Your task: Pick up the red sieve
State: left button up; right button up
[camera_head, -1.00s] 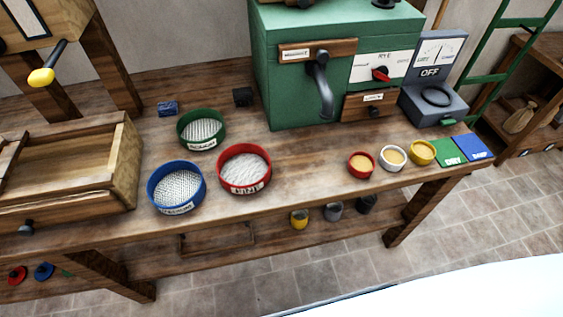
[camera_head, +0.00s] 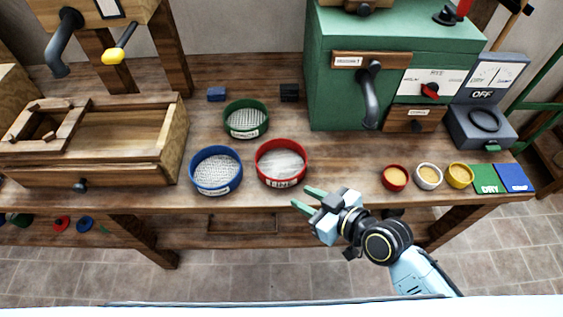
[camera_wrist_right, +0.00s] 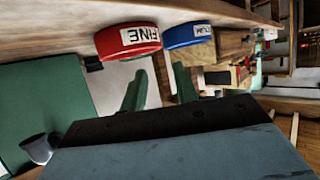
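The red sieve (camera_head: 281,163), labelled FINE, lies flat near the front edge of the workbench, right of the blue sieve (camera_head: 215,171) and in front of the green sieve (camera_head: 246,119). My right gripper (camera_head: 303,198) is just in front and to the right of the red sieve, its green fingers apart with nothing between them. In the right wrist view the red sieve (camera_wrist_right: 128,41) shows beyond the fingers, with the blue sieve (camera_wrist_right: 187,35) beside it. My left gripper is not in view.
A green machine (camera_head: 405,65) stands behind on the right, with several small cups such as the red cup (camera_head: 394,178) in front. A wooden box (camera_head: 120,135) stands at left. Two small blocks lie behind the sieves. The bench (camera_head: 330,165) is clear right of the red sieve.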

aim_at(270, 178)
jog(key=x, duration=0.5)
jog(key=r+b+x, duration=0.1)
jog(key=x, duration=0.1)
jog(key=shift+w+a+f, duration=0.2)
jog(key=shift+w+a, duration=0.2)
jog(key=shift+a, duration=0.05)
jog(key=shift+d+b+x, duration=0.2)
jog(key=shift+b+x, duration=0.25)
jog(key=shift+x, duration=2.25)
jog(key=shift+w, duration=0.2)
grip_shut()
